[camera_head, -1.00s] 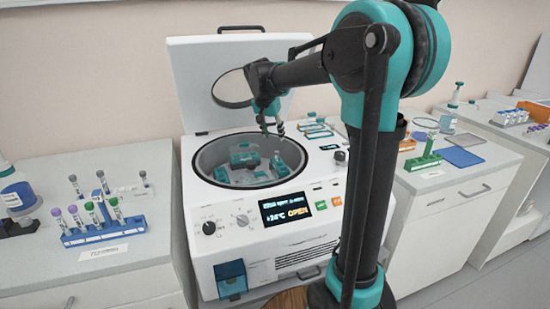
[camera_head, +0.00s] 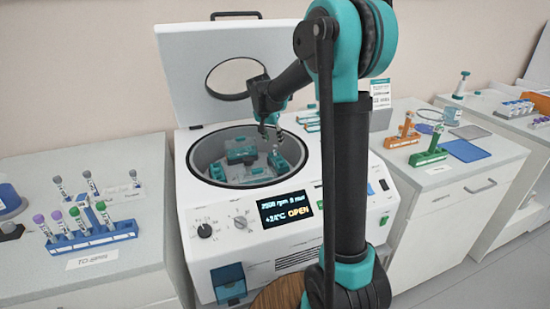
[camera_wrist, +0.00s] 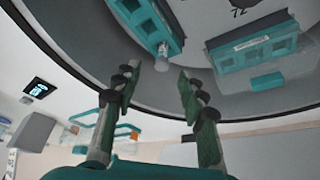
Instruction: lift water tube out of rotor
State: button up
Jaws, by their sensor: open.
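The centrifuge (camera_head: 290,247) stands with its lid up and its bowl open. Inside, the rotor carries teal buckets (camera_head: 241,148); in the wrist view they are a left bucket (camera_wrist: 140,17) and a right bucket (camera_wrist: 262,49). A small tube (camera_wrist: 163,49) with a pale cap shows at the left bucket's edge; its label is too small to read, so I cannot tell whether it is the water tube. My gripper (camera_head: 271,133) is open and empty, above the right part of the bowl. In the wrist view its fingertips (camera_wrist: 158,72) are apart, near the tube's cap and not closed on it.
The raised lid (camera_head: 228,70) stands behind the bowl. A blue rack (camera_head: 92,238) with several capped tubes stands on the left bench. On the right bench are a green rack (camera_head: 428,157), an orange rack (camera_head: 402,140) and a blue mat (camera_head: 466,151). The bowl rim surrounds the rotor.

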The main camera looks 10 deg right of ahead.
aim_at(275, 146)
jog(key=shift+x, duration=3.3)
jog(key=shift+w+a, duration=0.15)
jog(key=shift+c, duration=0.4)
jog(key=c, duration=0.9)
